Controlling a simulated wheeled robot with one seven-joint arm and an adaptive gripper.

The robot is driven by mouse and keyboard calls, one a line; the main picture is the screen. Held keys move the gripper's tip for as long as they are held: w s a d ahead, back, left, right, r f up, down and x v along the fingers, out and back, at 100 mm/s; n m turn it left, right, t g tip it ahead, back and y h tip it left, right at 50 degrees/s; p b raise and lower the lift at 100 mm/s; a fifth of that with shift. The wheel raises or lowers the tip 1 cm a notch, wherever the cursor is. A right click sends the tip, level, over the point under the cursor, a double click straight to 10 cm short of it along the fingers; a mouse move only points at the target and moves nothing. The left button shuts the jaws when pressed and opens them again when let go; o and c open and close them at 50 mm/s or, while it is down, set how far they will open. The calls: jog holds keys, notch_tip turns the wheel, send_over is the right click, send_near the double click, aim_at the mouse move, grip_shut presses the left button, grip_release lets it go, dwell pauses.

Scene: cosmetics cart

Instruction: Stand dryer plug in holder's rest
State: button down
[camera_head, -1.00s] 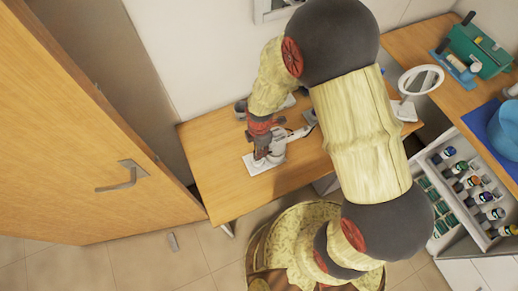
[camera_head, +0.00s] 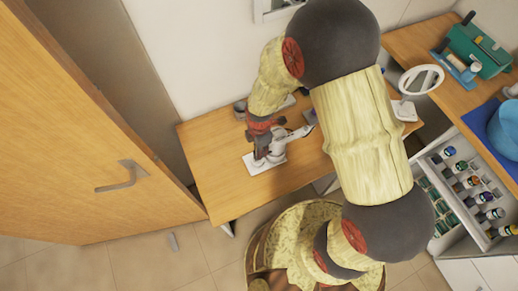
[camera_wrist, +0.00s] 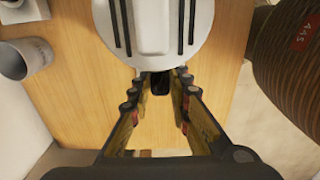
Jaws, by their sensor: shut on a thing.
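My gripper (camera_wrist: 160,82) is shut on a small dark piece at its fingertips, seemingly the dryer plug (camera_wrist: 160,84); the fingers hide most of it. A pale grey rounded body with dark slots (camera_wrist: 156,28), seemingly part of the holder or dryer, lies just beyond the fingertips in the wrist view. I cannot tell whether the plug touches it. In the head view my gripper (camera_head: 262,153) is over the holder's white base (camera_head: 255,167) on the wooden table. The white dryer (camera_head: 297,135) is just right of the gripper, partly hidden by my arm.
A grey cup (camera_wrist: 24,60) stands at the left in the wrist view. A round mirror (camera_head: 421,80) stands at the table's right end. An open drawer of bottles (camera_head: 470,185) is at the right. The table front (camera_head: 225,200) is clear.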

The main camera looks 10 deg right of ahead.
jog(key=shift+f+b, duration=1.35)
jog(key=shift+f, duration=0.5)
jog(key=c, duration=1.6)
grip_release()
notch_tip(320, 180, up, 12)
jog(key=shift+r, duration=0.1)
